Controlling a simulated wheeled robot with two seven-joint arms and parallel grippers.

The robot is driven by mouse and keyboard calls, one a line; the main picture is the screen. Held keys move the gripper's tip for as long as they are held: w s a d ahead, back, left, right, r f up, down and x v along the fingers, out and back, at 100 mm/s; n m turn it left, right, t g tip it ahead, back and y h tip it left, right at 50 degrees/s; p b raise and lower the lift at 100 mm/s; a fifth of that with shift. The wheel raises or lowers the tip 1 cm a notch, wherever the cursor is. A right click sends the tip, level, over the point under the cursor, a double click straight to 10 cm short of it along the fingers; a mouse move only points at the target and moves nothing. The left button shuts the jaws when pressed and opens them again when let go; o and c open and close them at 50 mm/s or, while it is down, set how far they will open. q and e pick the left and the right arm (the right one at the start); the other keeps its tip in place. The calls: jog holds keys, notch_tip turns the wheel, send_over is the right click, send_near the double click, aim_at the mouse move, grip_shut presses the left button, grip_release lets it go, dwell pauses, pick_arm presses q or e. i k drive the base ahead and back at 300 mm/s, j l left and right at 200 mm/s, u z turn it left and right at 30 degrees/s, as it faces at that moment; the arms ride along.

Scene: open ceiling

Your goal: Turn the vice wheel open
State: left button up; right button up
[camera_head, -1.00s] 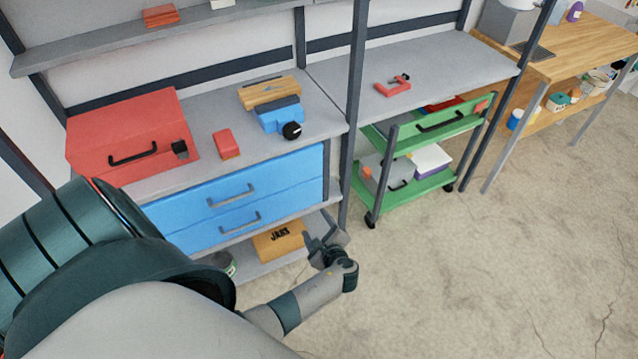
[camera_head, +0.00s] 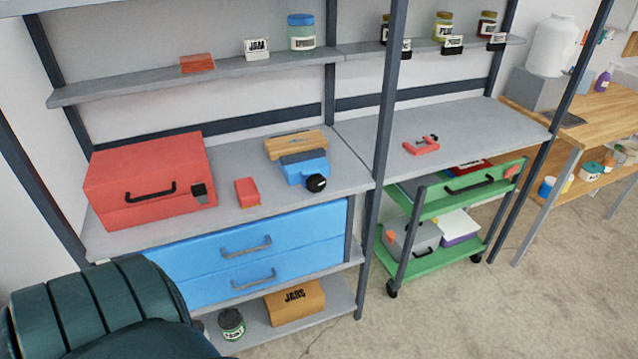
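A blue vice (camera_head: 303,171) stands on the grey workbench (camera_head: 228,219), left of the dark upright post. Its round black wheel (camera_head: 316,183) faces the front right side of the bench. A wooden block or board (camera_head: 295,144) lies just behind the vice. I cannot tell from this view how far the vice jaws are apart. Neither of my grippers shows. Only a dark green part of my own arm fills the lower left corner, well below and left of the vice.
A red toolbox (camera_head: 150,183) and a small red box (camera_head: 247,192) stand left of the vice. Blue drawers (camera_head: 249,262) are below the bench. A dark post (camera_head: 384,150) rises right of the vice. A green cart (camera_head: 440,258) stands right, with clear floor in front.

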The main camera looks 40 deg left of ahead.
aim_at(315, 182)
jog(key=k+j, duration=0.1)
jog(key=j, duration=0.25)
jog(key=k+j, duration=0.15)
jog(key=j, duration=0.25)
jog(key=k+j, duration=0.1)
jog(key=j, duration=0.25)
jog(key=k+j+z, duration=0.1)
jog(key=j, duration=0.3)
jog(key=k+j, duration=0.15)
jog(key=j, duration=0.2)
